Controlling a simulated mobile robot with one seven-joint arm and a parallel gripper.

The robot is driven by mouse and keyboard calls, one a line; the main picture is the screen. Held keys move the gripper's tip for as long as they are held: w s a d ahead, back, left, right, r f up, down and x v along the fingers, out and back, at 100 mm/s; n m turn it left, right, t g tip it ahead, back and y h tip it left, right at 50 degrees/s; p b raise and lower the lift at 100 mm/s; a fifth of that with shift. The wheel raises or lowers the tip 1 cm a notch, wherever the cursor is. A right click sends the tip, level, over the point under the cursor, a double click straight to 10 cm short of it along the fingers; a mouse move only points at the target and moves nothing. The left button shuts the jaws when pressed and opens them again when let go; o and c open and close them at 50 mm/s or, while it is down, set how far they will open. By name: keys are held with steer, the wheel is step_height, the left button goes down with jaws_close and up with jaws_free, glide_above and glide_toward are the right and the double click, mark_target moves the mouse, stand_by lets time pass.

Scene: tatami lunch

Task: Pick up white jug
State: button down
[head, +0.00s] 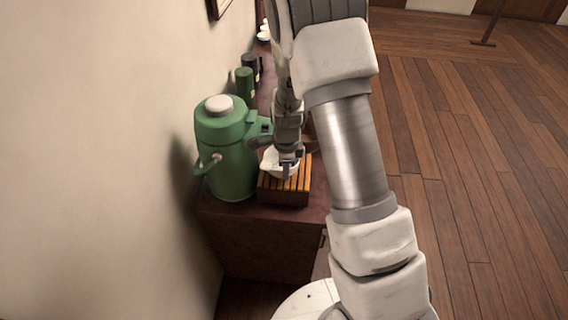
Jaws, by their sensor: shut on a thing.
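The white jug (271,161) is a small, pale vessel at a slatted wooden stand on the dark cabinet. My gripper (287,166) points down at it and is shut on it, with the fingers at its right side. The gripper and wrist cover part of the jug, so its handle and spout are hard to make out. I cannot tell whether its base touches the slats.
A large green flask (226,150) with a white top stands close left of the jug. Green and dark canisters (244,82) stand behind it. The slatted stand (297,187) sits near the cabinet's front edge (262,212). A wall (100,150) runs along the left.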

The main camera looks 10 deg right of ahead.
steer(key=shift+r, duration=0.15)
steer(key=shift+r, duration=1.55)
steer(key=s+a, duration=0.2)
steer(key=s, duration=0.6)
steer(key=s+a, duration=0.3)
steer(key=s, duration=0.6)
steer(key=shift+a, duration=0.25)
stand_by(1.3)
